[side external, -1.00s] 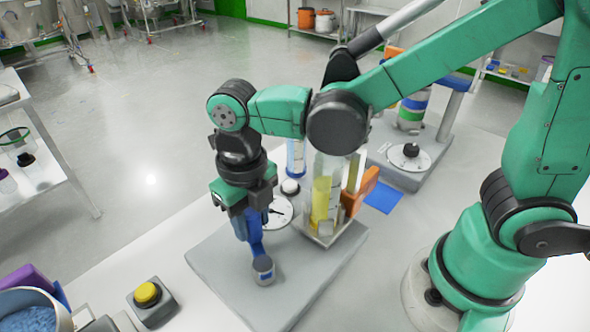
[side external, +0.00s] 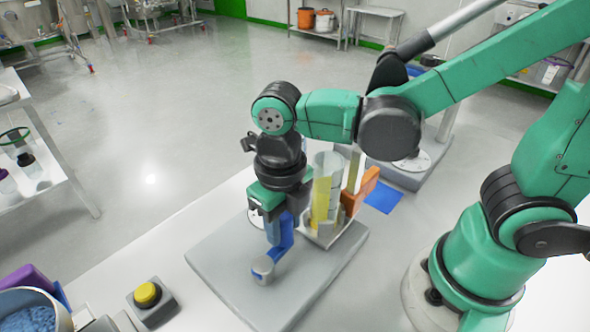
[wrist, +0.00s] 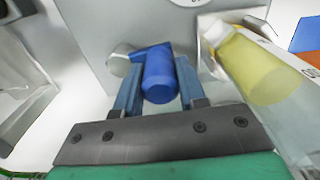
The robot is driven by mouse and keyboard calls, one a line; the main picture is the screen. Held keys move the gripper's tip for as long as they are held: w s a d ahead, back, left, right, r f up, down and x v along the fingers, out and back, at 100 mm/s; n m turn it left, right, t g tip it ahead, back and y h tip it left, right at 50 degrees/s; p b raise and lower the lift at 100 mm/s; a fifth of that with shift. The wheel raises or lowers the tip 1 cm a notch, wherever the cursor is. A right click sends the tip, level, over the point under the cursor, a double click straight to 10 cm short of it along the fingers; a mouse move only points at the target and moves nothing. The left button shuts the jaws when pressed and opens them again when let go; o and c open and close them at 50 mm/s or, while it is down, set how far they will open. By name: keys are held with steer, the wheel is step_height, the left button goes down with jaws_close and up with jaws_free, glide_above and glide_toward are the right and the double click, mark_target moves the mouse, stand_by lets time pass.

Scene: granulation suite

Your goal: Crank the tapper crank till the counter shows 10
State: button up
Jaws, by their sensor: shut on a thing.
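The blue tapper crank (side external: 284,239) stands on a grey base plate (side external: 225,262), its arm running from a round grey hub (side external: 263,268) up and to the right. My gripper (side external: 275,228) points down and is shut on the crank's blue handle. In the wrist view the handle (wrist: 158,80) sits between both fingers. A white dial (side external: 255,217) is mostly hidden behind my gripper, and only its edge (wrist: 188,2) shows in the wrist view. I cannot read any count.
A clear cylinder with yellow contents (side external: 325,195) stands close right of my gripper, with an orange part (side external: 361,193) beside it. A yellow push button (side external: 147,294) is at the front left. The plate's front is clear.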

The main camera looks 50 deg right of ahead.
steer(key=shift+s, duration=0.2)
steer(key=shift+s+a, duration=0.2)
steer(key=shift+s, duration=0.35)
steer(key=shift+s+a, duration=0.2)
steer(key=shift+s, duration=0.3)
steer(key=o, duration=0.9)
steer(key=shift+w, duration=0.1)
steer(key=shift+o, duration=0.2)
steer(key=shift+d, duration=0.1)
step_height(320, 180, up, 7)
